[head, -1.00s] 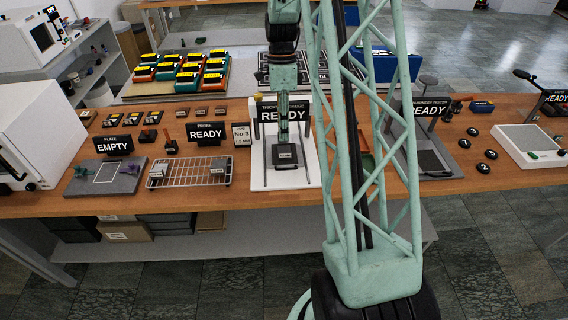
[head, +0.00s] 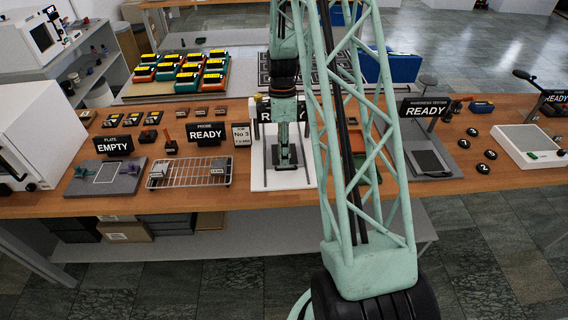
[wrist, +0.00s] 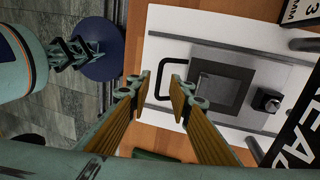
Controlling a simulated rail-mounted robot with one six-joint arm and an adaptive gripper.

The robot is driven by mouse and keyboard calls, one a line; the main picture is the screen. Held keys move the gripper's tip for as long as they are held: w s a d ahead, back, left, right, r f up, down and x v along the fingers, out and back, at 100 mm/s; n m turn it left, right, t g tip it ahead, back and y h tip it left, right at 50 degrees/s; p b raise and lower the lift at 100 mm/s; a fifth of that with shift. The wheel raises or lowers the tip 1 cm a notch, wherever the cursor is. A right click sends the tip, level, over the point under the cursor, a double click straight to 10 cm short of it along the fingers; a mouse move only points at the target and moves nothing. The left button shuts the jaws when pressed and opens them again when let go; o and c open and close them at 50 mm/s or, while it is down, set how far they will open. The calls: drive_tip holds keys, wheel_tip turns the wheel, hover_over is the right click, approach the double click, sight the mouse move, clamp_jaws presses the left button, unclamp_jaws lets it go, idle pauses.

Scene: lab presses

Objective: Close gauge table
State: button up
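The thickness gauge has a white base (head: 258,178) on the wooden bench, with a sign above it partly hidden by my arm. In the wrist view its table is a dark grey square plate (wrist: 238,84) with a lighter square on it, lying between two grey rods on the white base (wrist: 180,22). A black loop handle (wrist: 190,63) sticks out from the plate toward my gripper (wrist: 160,87). My gripper is open and empty, its fingers apart; one fingertip overlaps the handle in the picture. I cannot tell whether it touches. In the head view my gripper (head: 285,162) hides most of the plate.
A wire rack (head: 190,175) and a grey plate station (head: 105,178) stand to the left of the gauge. The hardness tester (head: 430,160) stands to the right. A small black block (wrist: 266,99) sits beside the plate. The bench's front edge is close.

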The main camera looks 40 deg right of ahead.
drive_tip(key=shift+s+a+f, duration=0.15)
drive_tip(key=shift+f, duration=0.7)
drive_tip(key=shift+s+a+f, duration=0.1)
drive_tip(key=shift+s+f, duration=0.05)
drive_tip(key=shift+f, duration=0.7)
drive_tip(key=shift+c, duration=0.3)
clamp_jaws()
